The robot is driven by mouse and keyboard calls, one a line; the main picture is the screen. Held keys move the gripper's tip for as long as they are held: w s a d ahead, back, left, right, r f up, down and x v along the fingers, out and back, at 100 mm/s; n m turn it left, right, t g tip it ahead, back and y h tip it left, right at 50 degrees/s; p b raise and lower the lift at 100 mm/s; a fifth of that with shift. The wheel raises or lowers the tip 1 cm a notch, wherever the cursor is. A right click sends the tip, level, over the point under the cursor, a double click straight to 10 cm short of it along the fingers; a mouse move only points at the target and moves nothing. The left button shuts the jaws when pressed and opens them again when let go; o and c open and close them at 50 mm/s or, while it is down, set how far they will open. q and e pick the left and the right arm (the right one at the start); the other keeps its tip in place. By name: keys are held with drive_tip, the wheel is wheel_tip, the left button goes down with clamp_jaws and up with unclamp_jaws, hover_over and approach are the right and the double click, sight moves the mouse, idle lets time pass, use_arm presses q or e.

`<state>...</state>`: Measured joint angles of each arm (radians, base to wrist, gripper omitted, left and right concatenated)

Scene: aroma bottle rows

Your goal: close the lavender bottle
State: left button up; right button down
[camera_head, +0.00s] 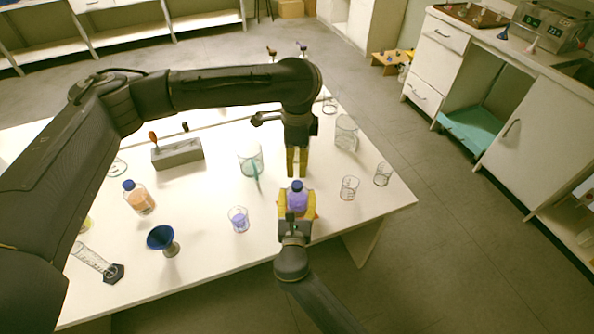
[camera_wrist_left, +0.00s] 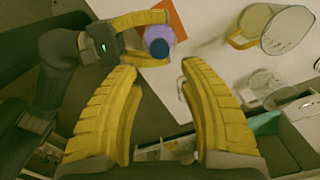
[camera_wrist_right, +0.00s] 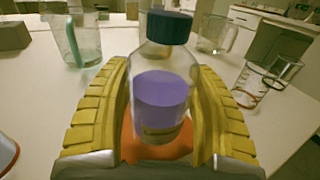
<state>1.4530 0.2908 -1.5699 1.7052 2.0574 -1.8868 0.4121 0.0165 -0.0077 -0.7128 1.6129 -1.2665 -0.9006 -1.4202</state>
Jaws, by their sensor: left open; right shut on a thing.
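The lavender bottle (camera_head: 297,201) is clear with purple liquid and stands upright at the table's front edge. My right gripper (camera_head: 296,210) is shut around its body; the right wrist view shows a yellow finger on each side of the bottle (camera_wrist_right: 160,100). A dark blue cap (camera_wrist_right: 169,26) sits on the bottle's neck; I cannot tell how tight it is. My left gripper (camera_head: 297,174) points down just above the cap. In the left wrist view its fingers (camera_wrist_left: 160,66) are apart and empty, with the cap (camera_wrist_left: 158,47) just past the gap between the tips.
An orange mat (camera_wrist_right: 140,148) lies under the bottle. Glass beakers (camera_head: 349,187) stand to the right. A blue funnel (camera_head: 161,237) and an orange-filled bottle (camera_head: 139,199) are farther left.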

use_arm(q)
drive_tip(key=shift+r, duration=1.1)
use_arm(e)
drive_tip(key=shift+c, duration=1.4)
unclamp_jaws()
drive_tip(key=shift+s, duration=0.1)
drive_tip(key=s, duration=1.1)
drive_tip(key=shift+s+a, duration=0.35)
drive_tip(key=shift+s, duration=0.05)
